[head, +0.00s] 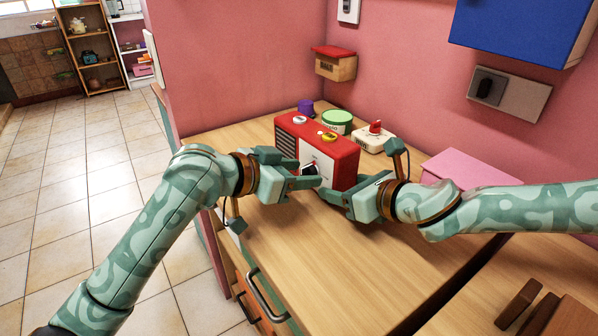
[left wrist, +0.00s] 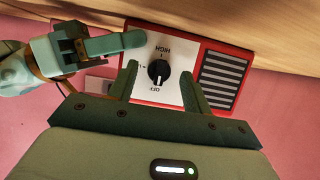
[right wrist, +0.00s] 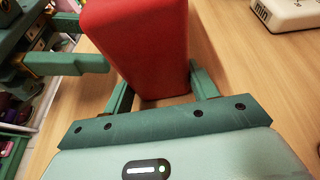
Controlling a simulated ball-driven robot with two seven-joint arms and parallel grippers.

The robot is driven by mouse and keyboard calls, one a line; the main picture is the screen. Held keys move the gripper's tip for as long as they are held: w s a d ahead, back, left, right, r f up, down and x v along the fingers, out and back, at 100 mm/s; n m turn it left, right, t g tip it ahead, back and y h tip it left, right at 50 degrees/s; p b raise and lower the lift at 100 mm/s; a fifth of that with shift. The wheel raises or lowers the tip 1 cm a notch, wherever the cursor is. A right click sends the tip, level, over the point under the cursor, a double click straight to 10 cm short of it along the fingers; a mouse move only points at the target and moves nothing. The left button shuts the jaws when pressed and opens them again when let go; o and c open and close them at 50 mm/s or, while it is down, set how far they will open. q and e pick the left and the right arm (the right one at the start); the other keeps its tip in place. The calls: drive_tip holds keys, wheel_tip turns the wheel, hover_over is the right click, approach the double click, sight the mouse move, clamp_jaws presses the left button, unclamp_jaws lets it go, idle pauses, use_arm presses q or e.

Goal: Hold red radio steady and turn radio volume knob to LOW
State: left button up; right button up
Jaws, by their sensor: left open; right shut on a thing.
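The red radio (head: 345,148) stands on the wooden counter, its white front panel (left wrist: 175,52) toward my left gripper. In the left wrist view the black volume knob (left wrist: 158,72) sits on this panel, with HIGH above and OFF below, both upside down. A third label at the knob's left is mostly hidden by a finger. The knob's pale mark seems to face OFF. My left gripper (head: 310,176) is open, its fingers on either side of the knob. My right gripper (right wrist: 162,90) is shut on the radio's near end, with a finger on each side.
A green-lidded tin (head: 337,119), a purple item (head: 305,106) and a cream box with a red top part (head: 374,137) stand behind the radio. A pink box (head: 470,166) lies at the right.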

use_arm(q)
drive_tip(key=shift+w+d, duration=0.15)
drive_tip(key=shift+c, duration=0.3)
drive_tip(key=c, duration=0.9)
